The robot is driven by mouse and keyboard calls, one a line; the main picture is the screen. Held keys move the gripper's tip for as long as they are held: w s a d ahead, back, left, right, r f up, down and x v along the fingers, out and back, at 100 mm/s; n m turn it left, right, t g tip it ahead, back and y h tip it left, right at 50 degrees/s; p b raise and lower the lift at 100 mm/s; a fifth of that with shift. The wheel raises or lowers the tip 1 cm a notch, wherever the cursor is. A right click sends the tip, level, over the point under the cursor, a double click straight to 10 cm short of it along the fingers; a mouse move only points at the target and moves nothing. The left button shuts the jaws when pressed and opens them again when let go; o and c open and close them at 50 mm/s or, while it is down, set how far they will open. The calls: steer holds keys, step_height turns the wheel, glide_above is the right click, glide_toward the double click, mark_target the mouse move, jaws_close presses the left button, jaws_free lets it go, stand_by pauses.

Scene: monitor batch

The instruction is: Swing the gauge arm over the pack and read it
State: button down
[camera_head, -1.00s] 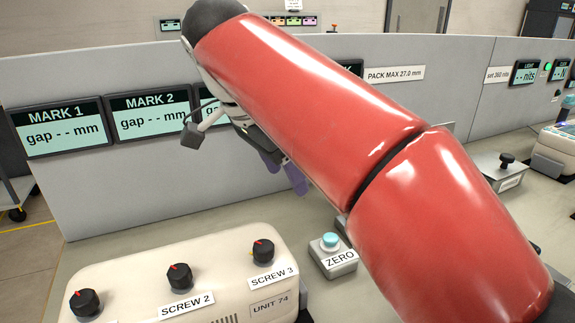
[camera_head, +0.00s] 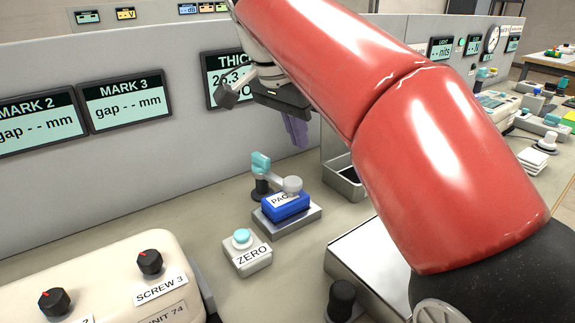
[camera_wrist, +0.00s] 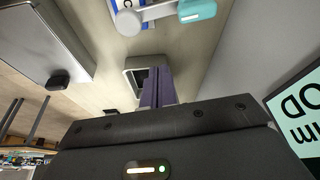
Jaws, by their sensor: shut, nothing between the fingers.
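The gauge arm (camera_head: 275,172) has a teal end on a dark post and a grey round head (camera_head: 292,184). The head is over the blue pack (camera_head: 286,208), which sits on a grey metal base (camera_head: 300,217); I cannot tell whether they touch. The thickness display (camera_head: 215,78) is partly hidden by my arm and reads about "26.3", with the rest covered. The wrist view shows its edge (camera_wrist: 298,105) with "mm" and "OD". My gripper (camera_head: 297,132), with purple fingers, is shut and empty, above and behind the gauge, apart from it. The fingers also show in the wrist view (camera_wrist: 158,90).
A ZERO button box (camera_head: 247,252) stands in front of the gauge. A cream unit with screw knobs (camera_head: 110,275) is at front left. An open grey bin (camera_head: 343,178) is right of the gauge, partly behind my arm. A grey panel wall runs behind.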

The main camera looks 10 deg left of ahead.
steer(key=b+x, duration=0.1)
steer(key=x, duration=0.5)
steer(key=s, duration=0.1)
steer(key=s+a, duration=0.1)
steer(key=shift+s+a, duration=0.55)
steer(key=shift+s, duration=0.1)
steer(key=shift+s, duration=0.1)
